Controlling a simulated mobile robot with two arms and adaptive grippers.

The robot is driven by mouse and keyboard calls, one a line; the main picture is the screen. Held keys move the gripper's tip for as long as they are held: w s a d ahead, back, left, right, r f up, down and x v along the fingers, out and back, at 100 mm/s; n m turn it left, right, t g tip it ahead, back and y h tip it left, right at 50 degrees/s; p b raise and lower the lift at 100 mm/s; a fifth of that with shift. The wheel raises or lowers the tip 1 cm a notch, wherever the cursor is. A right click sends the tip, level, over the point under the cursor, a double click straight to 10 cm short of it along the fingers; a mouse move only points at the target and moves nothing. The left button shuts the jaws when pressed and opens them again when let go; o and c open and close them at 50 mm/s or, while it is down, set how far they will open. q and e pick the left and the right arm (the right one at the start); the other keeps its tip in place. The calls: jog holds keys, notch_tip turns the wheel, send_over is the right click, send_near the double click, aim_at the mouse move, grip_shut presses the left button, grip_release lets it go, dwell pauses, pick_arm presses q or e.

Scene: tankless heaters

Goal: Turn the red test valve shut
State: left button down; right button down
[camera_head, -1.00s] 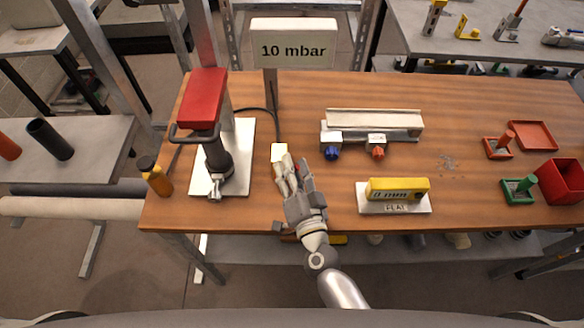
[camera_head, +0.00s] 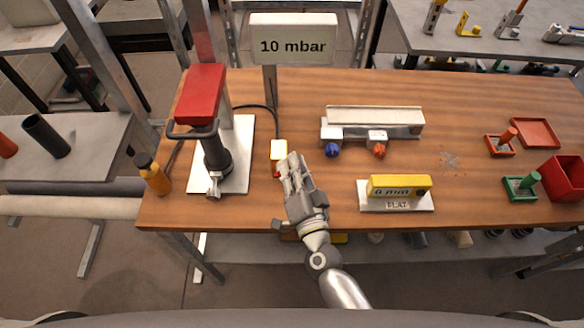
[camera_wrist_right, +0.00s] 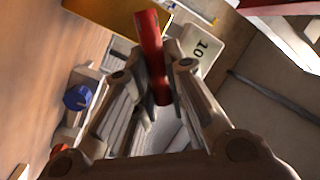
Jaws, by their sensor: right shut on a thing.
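The red test valve handle (camera_wrist_right: 151,45) is a red bar between the fingers of my right gripper (camera_wrist_right: 160,85) in the wrist view. The gripper is shut on it, and the handle's far end sticks out past the fingertips. In the head view my right gripper (camera_head: 287,166) is at a small yellow-and-white fitting (camera_head: 278,150) on the table. Only a small red bit (camera_head: 277,175) of the handle shows beside the fingers; the rest is hidden. A yellow surface (camera_wrist_right: 110,12) lies behind the handle in the wrist view. My left gripper is not in view.
A red-topped pump (camera_head: 203,95) on a white plate stands left. A "10 mbar" sign (camera_head: 293,47) stands behind. A rail with a blue knob (camera_head: 332,150) and an orange knob (camera_head: 379,151) lies right. A yellow level (camera_head: 399,186) sits nearer. A dark hose (camera_head: 255,107) runs behind.

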jog(key=f+m+b, duration=0.1)
jog(key=m+b, duration=0.1)
jog(key=b, duration=0.1)
jog(key=d+f+m+t+b, duration=0.1)
jog(key=m+b, duration=0.1)
jog(key=b, duration=0.1)
jog(key=shift+f+m, duration=0.15)
jog(key=shift+m, duration=0.25)
jog(key=shift+f+m+t+h+b, duration=0.15)
jog(key=shift+m+t+h+b, duration=0.1)
jog(key=shift+m+b, duration=0.55)
jog(key=shift+f+m+t+h+b, duration=0.15)
jog(key=shift+m+h+b, duration=0.1)
jog(key=shift+m+b, duration=0.5)
jog(key=c, duration=1.5)
grip_release()
jog(key=shift+o, duration=0.2)
jog(key=v, duration=1.2)
